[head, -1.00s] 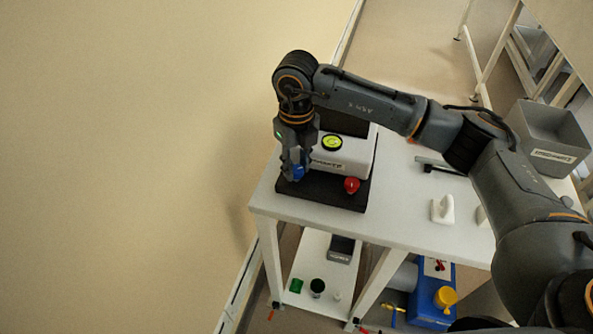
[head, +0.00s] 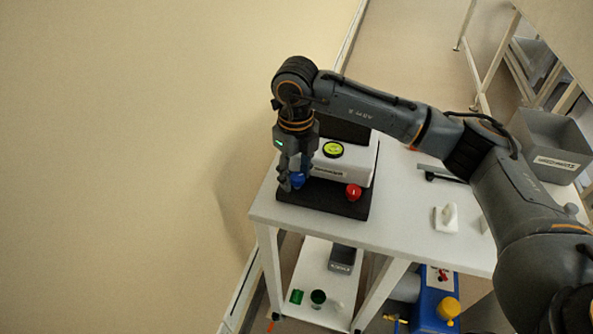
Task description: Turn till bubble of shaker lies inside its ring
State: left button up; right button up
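The shaker (head: 345,170) is a white box on a black base (head: 335,203), at the left end of the white table. A round yellow-green bubble level with a dark rim (head: 333,149) sits on its top. The bubble is too small to place against its ring. A red knob (head: 353,191) is at the front right corner and a blue knob (head: 298,181) at the front left. My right gripper (head: 291,181) points down at the blue knob, with its fingers beside it and partly hiding it. I cannot tell whether they grip it. My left gripper is out of view.
A grey bin (head: 552,145) stands at the table's right. A white hook-shaped piece (head: 446,217) and a dark bar-like tool (head: 441,174) lie on the tabletop (head: 405,215). A wall closes off the left.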

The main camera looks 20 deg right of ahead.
jog(key=shift+w+d+r, duration=0.15)
jog(key=shift+d+r, duration=0.05)
dwell(0.3)
notch_tip(320, 180, up, 6)
jog(key=shift+r, duration=0.2)
jog(key=shift+a+r, duration=0.15)
jog(key=shift+r, duration=0.5)
jog(key=n, duration=0.1)
notch_tip(320, 180, up, 5)
jog(key=n+p, duration=0.7)
jog(key=n, duration=0.6)
send_over(297, 176)
notch_tip(297, 176, down, 12)
jog(key=n+p, duration=0.4)
jog(key=shift+f, duration=0.6)
